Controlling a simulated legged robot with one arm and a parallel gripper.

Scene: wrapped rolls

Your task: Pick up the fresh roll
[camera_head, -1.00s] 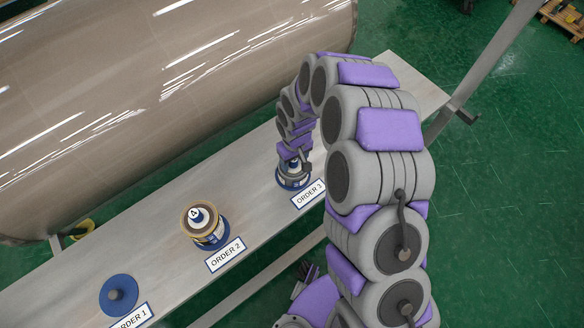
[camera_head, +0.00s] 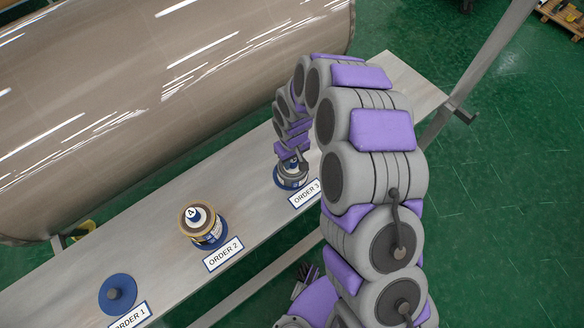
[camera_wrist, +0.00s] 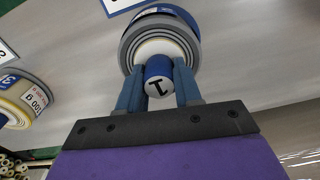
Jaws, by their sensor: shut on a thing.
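My gripper (camera_wrist: 160,70) is shut on the blue core, marked with a black "1", of a roll (camera_wrist: 131,52) with grey and white layers. The two blue fingers sit on either side of the core, and the roll's layers ring it. In the head view my gripper (camera_head: 292,160) is over the roll (camera_head: 290,178) at the ORDER 3 label (camera_head: 304,193). Whether the roll is clear of its blue base, I cannot tell.
A tan roll with a core marked 4 (camera_head: 203,226) stands by ORDER 2 (camera_head: 223,254). An empty blue disc with a peg (camera_head: 117,294) sits by ORDER 1. A huge brown wrapped roll (camera_head: 170,90) lies behind the bench (camera_head: 160,240). The bench's right end is clear.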

